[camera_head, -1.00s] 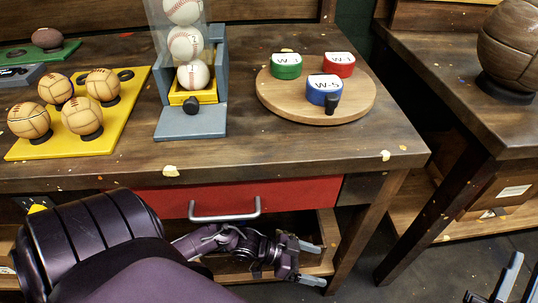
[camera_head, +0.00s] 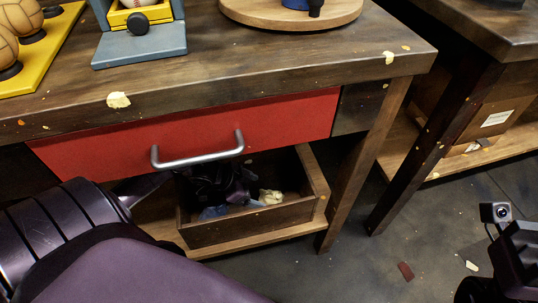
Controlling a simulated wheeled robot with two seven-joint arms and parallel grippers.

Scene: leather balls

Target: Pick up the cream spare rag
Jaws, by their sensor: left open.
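A small crumpled cream cloth, which looks like the cream spare rag (camera_head: 270,197), lies inside an open wooden box (camera_head: 256,224) on the low shelf under the workbench. My left gripper (camera_head: 236,195) is reaching into this box, just left of the cream cloth. It is open, dark and in shadow, and its fingertips are hard to make out. I cannot tell whether it touches any cloth. A blue-grey cloth (camera_head: 213,212) lies below it in the box. Part of my right arm's end (camera_head: 515,262) shows at the lower right; its fingers cannot be made out.
The red drawer (camera_head: 200,125) with its metal handle (camera_head: 200,158) is above the box. The bench leg (camera_head: 365,160) stands right of it. Scraps lie on the floor (camera_head: 330,275). A yellow ball tray (camera_head: 45,70) and a round wooden board (camera_head: 290,18) stand on the bench.

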